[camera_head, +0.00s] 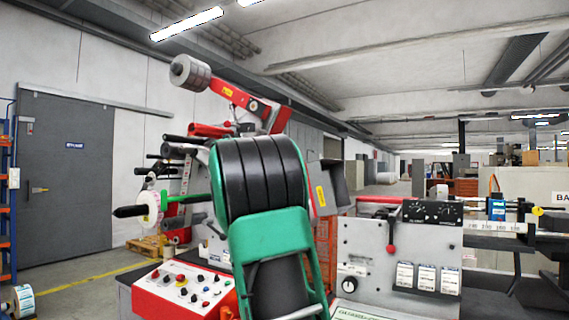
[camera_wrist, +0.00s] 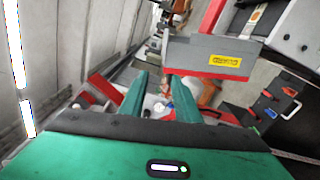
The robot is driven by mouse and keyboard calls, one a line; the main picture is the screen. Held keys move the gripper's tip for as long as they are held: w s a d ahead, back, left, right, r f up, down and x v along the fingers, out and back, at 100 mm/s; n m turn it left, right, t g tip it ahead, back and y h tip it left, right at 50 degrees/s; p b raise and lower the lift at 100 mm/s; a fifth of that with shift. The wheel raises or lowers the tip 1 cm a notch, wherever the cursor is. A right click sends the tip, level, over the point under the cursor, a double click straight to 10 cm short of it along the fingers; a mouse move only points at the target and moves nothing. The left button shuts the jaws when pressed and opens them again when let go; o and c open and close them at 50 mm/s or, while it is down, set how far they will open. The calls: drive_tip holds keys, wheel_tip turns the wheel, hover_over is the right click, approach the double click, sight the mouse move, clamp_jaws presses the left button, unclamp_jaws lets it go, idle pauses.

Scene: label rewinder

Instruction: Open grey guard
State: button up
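The grey guard (camera_head: 331,186) shows in the head view just right of my green and black arm. It is a grey panel with red edges and a yellow label, and my arm hides part of its left side. In the wrist view the guard (camera_wrist: 205,57) is above and to the right of the fingertips, its red lower edge close to the right finger. I cannot tell whether they touch. My gripper (camera_wrist: 160,84) shows two green fingers apart with a gap between them and nothing held. In the head view my arm hides the gripper.
A red control panel (camera_head: 185,290) with buttons and knobs is at the lower left. A light grey machine unit (camera_head: 372,245) with a red-knobbed lever stands on the right. A red arm with a grey roller (camera_head: 190,74) rises behind my arm. Open floor (camera_head: 75,285) lies at the left.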

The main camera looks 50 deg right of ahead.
drive_tip(key=shift+s+a, duration=0.15)
drive_tip(key=shift+a, duration=0.65)
drive_tip(key=shift+s+a, duration=0.1)
drive_tip(key=shift+a, duration=0.7)
